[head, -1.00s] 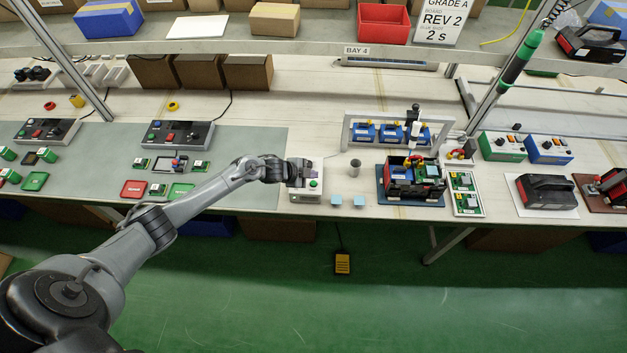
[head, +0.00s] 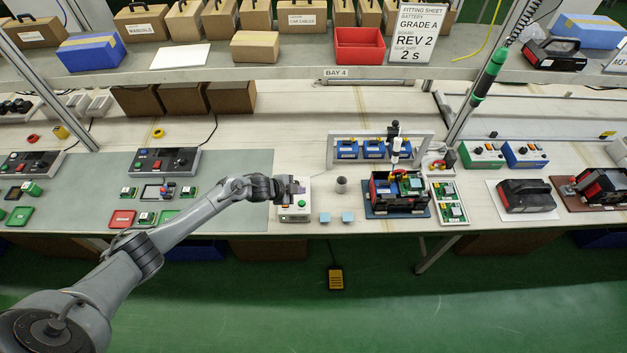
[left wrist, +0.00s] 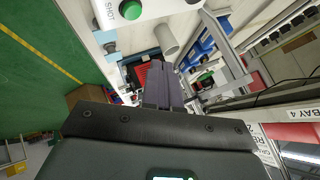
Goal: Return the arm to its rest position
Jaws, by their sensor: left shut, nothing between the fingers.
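My left arm reaches in from the lower left of the head view. Its gripper (head: 295,187) is at the white box with a green button (head: 294,213), over its back part; I cannot tell whether they touch. In the left wrist view the gripper's fingers (left wrist: 166,83) are together with nothing between them. The white box with its green button (left wrist: 131,9) shows at the top of that view, beside a grey cylinder (left wrist: 166,38). My right gripper is not in view.
Two light-blue blocks (head: 347,217) and a grey cup (head: 341,185) stand right of the white box. Further right are an open black-and-red battery housing (head: 400,207) and a white tray of green boards (head: 437,215). A shelf (head: 300,71) spans the back. A yellow pedal (head: 335,279) lies on the floor.

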